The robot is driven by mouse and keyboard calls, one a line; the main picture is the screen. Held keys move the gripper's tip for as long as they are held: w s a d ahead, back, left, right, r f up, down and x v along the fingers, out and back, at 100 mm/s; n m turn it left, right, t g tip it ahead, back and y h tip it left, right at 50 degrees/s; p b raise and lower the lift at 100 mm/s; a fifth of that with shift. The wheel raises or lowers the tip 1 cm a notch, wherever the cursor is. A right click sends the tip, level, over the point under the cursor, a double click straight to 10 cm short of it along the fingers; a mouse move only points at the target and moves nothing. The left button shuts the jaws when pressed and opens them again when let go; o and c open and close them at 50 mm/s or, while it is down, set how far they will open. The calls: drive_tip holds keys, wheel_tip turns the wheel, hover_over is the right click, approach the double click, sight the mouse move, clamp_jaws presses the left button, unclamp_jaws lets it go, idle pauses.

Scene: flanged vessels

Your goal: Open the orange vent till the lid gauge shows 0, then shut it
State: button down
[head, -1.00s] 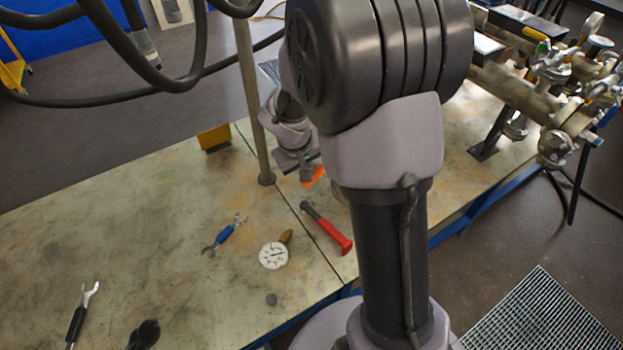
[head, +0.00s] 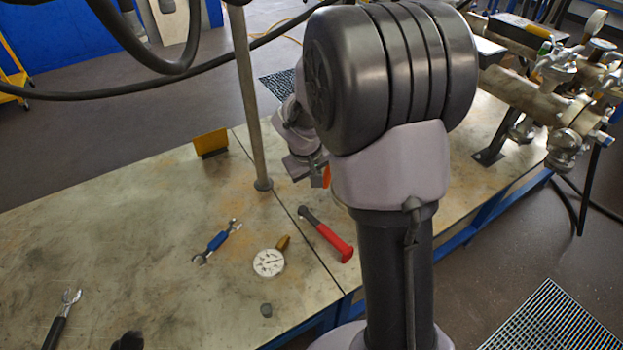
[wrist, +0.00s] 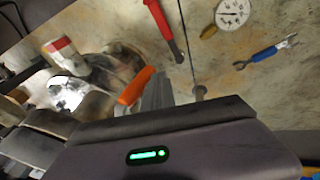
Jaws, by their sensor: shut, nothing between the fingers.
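The orange vent handle (wrist: 136,86) shows in the wrist view, just left of my gripper (wrist: 158,82). The grey fingers are together with nothing between them; I cannot tell whether they touch the handle. A shiny metal vessel top (wrist: 115,65) lies behind the handle, partly blurred. In the head view only a sliver of the orange handle (head: 326,176) shows, and my arm hides the vessel. A bright white patch (wrist: 68,92) left of the handle may be the lid gauge or glare; no reading is legible.
An upright post (head: 247,100) stands near my wrist. A red-and-white can (wrist: 65,55) stands beside the vessel. Piping (head: 535,100) is at right.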

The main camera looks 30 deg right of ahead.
drive_tip(key=shift+d+f, duration=0.35)
drive_tip(key=shift+d, duration=0.2)
idle(0.4)
